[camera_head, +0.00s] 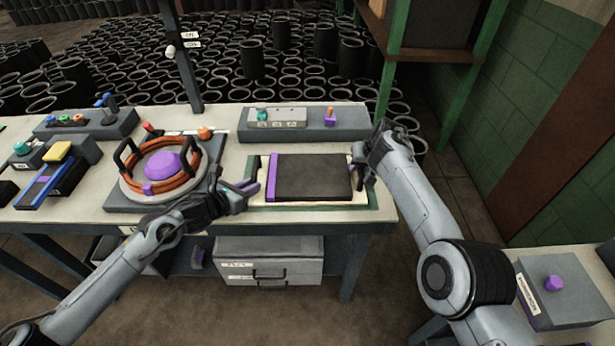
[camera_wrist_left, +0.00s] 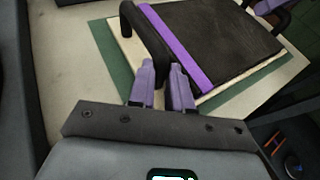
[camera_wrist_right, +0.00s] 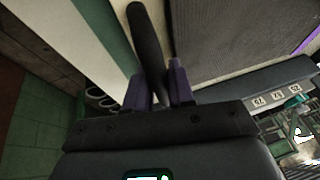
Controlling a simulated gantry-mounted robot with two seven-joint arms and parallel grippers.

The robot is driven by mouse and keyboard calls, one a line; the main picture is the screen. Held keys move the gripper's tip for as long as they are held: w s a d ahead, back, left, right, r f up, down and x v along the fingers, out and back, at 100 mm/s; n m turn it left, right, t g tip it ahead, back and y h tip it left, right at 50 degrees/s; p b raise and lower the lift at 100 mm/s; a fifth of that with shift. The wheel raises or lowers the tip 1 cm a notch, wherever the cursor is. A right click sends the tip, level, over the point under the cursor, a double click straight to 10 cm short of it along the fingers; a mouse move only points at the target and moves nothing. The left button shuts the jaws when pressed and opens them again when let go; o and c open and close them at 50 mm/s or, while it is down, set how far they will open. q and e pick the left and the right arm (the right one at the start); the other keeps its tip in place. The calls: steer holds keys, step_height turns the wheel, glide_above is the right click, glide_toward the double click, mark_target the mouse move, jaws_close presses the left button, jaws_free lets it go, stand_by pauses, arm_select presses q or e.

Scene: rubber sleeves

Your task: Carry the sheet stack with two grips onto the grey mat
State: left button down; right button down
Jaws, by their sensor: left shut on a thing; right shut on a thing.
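The sheet stack (camera_head: 315,178) is a dark square pile with a purple band along its left side. It lies on a pale board with a black handle at each side, over a green-edged area of the bench. My left gripper (camera_head: 251,188) is shut on the left handle (camera_wrist_left: 148,38), its purple fingers at the handle's near end. My right gripper (camera_head: 361,172) is shut on the right handle (camera_wrist_right: 146,42). The stack also shows in the left wrist view (camera_wrist_left: 225,40). I cannot tell whether the board is raised. I cannot pick out a grey mat for certain.
A round fixture with orange rings (camera_head: 160,170) and a purple dome stands close left of my left gripper. A grey control box (camera_head: 300,122) lies behind the stack. A green post and shelf rise at the back right. A lower table with a grey box (camera_head: 562,292) stands at right.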

arm_select(q)
steer(key=shift+r, duration=0.15)
